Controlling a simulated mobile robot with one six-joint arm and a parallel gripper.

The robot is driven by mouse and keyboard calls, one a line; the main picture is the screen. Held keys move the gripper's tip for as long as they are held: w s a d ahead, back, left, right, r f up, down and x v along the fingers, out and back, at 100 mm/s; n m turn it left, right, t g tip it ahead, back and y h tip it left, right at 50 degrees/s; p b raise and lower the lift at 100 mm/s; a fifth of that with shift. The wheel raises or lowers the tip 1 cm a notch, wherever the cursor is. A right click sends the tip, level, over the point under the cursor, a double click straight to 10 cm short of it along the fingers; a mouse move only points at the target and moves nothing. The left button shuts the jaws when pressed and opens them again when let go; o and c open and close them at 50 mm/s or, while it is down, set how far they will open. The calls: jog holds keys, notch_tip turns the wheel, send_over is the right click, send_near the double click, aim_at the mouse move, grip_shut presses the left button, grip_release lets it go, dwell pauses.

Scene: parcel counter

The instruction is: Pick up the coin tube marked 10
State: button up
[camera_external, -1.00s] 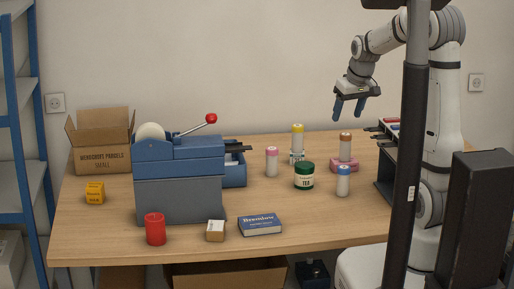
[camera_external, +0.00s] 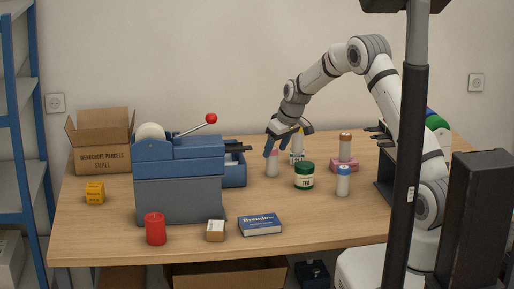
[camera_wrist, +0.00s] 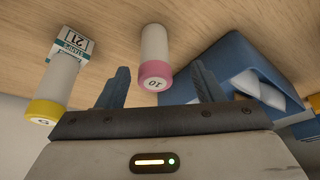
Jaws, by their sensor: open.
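The coin tube marked 10 (camera_wrist: 153,58) is pale with a pink cap; the mark shows upside down in the wrist view. It stands upright on the table, also in the external view (camera_external: 272,167). My gripper (camera_wrist: 160,70) is open, with one finger on each side of this tube in the picture. The tube looks untouched. In the external view my gripper (camera_external: 280,148) hangs just above and around its top, hiding part of the cap. Whether the fingers are level with the cap is hard to tell.
A yellow-capped tube (camera_wrist: 49,92) stands on a small box (camera_wrist: 73,46) close beside. A blue tray (camera_wrist: 215,60) is on the other side. A green jar (camera_external: 304,176), a blue-capped tube (camera_external: 343,182) and a brown-capped tube (camera_external: 345,148) on a pink block stand to the right.

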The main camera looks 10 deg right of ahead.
aim_at(272, 161)
jog(key=w+f, duration=0.1)
jog(key=a+f+p, duration=0.1)
jog(key=w+f+p, duration=0.1)
jog(key=shift+w+a+f, duration=0.15)
jog(key=shift+w+f, duration=0.2)
jog(key=shift+f, duration=0.35)
jog(key=c, duration=1.2)
